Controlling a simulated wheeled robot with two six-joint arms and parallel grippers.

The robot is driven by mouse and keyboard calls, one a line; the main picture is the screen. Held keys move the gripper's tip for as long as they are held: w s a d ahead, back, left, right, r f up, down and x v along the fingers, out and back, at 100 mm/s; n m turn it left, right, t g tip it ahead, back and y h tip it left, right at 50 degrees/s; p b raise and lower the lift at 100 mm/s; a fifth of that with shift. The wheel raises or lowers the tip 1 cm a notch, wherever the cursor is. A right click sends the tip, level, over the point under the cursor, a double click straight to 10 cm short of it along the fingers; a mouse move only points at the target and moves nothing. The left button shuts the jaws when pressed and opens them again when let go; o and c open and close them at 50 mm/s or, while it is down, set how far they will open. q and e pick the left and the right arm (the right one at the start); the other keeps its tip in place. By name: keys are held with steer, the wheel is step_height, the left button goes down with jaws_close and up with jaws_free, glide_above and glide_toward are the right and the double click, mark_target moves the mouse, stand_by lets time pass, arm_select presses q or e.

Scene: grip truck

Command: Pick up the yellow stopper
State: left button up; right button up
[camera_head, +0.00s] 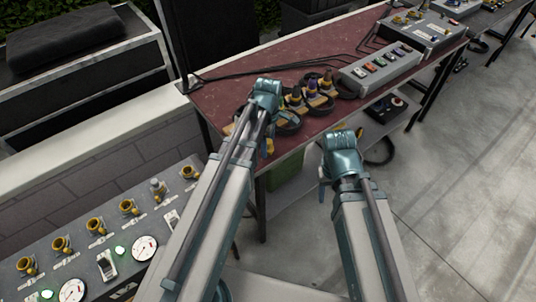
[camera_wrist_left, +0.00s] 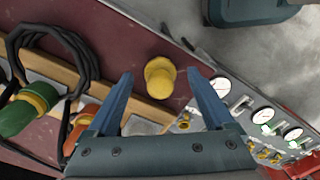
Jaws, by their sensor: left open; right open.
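The yellow stopper (camera_wrist_left: 160,78) shows in the left wrist view as a round yellow knob on the dark red table, near the table's edge. My left gripper (camera_wrist_left: 158,88) is open, with one blue finger on each side of the stopper in the picture. I see no contact, and the height gap cannot be told. In the head view my left gripper (camera_head: 264,140) is at the table's near end, mostly hidden by its own arm, and I cannot make out the stopper there. My right gripper (camera_head: 324,180) is open and empty beside the table, over the floor side.
Coiled black cables with coloured plugs (camera_head: 318,90) lie beside my left gripper on the red table (camera_head: 240,96). A grey socket box (camera_head: 380,68) stands further back. A panel with gauges and yellow valves (camera_head: 95,240) is at lower left. Open floor (camera_head: 450,170) lies right.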

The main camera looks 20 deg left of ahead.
arm_select(q)
jaws_close()
stand_by(0.5)
